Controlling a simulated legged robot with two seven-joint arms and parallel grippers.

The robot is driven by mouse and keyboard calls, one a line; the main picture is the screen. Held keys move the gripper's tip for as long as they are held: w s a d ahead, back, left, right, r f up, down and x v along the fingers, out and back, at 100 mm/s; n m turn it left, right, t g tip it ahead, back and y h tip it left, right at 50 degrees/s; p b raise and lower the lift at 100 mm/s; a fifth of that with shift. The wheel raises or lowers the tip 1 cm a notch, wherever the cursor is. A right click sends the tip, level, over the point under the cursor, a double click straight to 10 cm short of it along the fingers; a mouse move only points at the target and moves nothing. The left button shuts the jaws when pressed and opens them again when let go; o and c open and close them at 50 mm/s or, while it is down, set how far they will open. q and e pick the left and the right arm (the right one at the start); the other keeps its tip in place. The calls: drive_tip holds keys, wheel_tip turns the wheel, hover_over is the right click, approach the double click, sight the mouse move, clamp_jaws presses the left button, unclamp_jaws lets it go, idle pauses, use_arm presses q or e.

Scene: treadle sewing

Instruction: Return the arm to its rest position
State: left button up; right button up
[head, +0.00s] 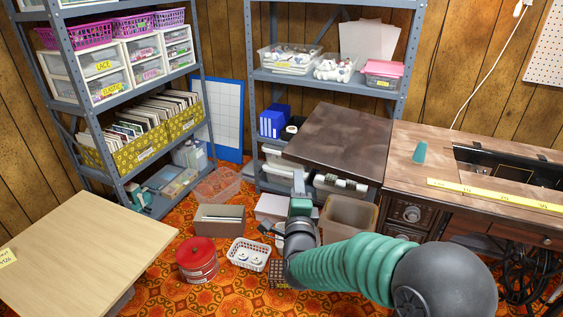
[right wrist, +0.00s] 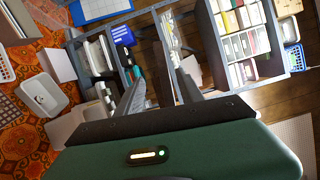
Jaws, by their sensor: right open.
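My right arm (head: 350,270) comes in from the lower right of the head view, with a ribbed green sleeve and dark grey joints. It reaches over the floor in front of the sewing table. My right gripper (head: 299,186) points away, towards the back shelf, just below the dark tabletop leaf. In the right wrist view its two grey fingers (right wrist: 160,88) stand apart with nothing between them. The gripper appears empty. My left arm and gripper are not in view.
The sewing table (head: 400,185), with its dark leaf (head: 340,140), stands close to the right. A grey shelf (head: 410,60) is behind. A pale table (head: 85,260) is at left. A red tin (head: 197,262), white basket (head: 248,256) and brown bin (head: 345,216) stand on the floor.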

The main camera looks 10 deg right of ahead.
drive_tip(key=s+f+n+g+y+p, duration=0.2)
drive_tip(key=s+f+n+g+y, duration=0.2)
drive_tip(key=s+f+n+g, duration=0.5)
drive_tip(key=s+d+f+n+g, duration=0.25)
drive_tip(key=s+f+n, duration=0.3)
drive_tip(key=s, duration=0.45)
drive_tip(key=s+d+f+n+g, duration=0.1)
drive_tip(key=s+f+n+g, duration=0.25)
drive_tip(key=s+n, duration=0.45)
drive_tip(key=s+r+p, duration=0.2)
drive_tip(key=r+p, duration=1.6)
drive_tip(key=p, duration=0.1)
drive_tip(key=s+r+m+p, duration=0.1)
drive_tip(key=s+r+p, duration=0.1)
drive_tip(key=r+p, duration=1.7)
drive_tip(key=shift+d, duration=0.4)
